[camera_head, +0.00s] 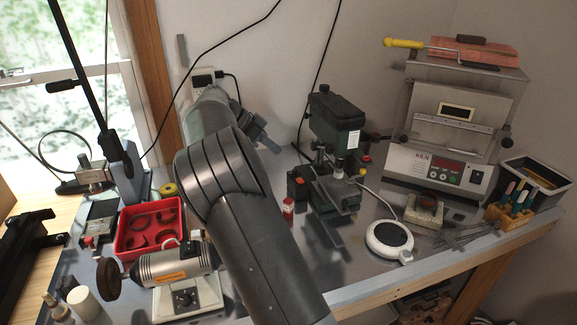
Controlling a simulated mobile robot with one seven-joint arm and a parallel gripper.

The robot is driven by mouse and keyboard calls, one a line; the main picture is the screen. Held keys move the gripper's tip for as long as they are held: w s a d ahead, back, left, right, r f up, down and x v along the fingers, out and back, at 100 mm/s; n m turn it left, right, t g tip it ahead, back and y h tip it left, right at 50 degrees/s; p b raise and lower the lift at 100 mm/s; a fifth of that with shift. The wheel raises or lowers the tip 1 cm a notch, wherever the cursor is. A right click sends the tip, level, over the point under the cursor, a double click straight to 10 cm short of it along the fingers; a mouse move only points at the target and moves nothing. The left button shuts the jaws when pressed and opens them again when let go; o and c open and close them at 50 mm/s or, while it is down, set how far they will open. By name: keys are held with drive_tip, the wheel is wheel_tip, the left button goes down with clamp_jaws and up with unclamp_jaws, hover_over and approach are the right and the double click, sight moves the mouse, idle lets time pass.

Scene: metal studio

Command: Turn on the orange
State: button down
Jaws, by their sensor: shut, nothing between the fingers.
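Several things in view have orange on them, and I cannot tell which one the task names. A bench motor (165,264) with an orange label stands at the front left, with a dark wheel on its left end and a dial on its white base. A small drill press (334,122) at centre has a small orange-red part at its left side. My arm crosses the middle, hiding some of the bench. My gripper (268,140) shows partly beyond the arm, left of the drill press. It is shut and empty, apart from the motor and, as it appears, from the drill press.
A kiln (440,165) with an orange-red slab on top stands at the back right. A red tray (150,212) lies left of my arm. A round white-rimmed device (375,250), a tool holder (510,212) and a black bin (507,168) occupy the right. Cables hang along the wall.

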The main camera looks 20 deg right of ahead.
hover_over(300, 180)
drive_tip(key=a, duration=0.2)
drive_tip(key=f, duration=0.6)
drive_tip(key=shift+d+f, duration=0.2)
drive_tip(key=shift+f, duration=0.2)
drive_tip(key=f, duration=0.3)
drive_tip(key=shift+s+f, duration=0.15)
drive_tip(key=shift+s, duration=0.1)
drive_tip(key=shift+f, duration=0.35)
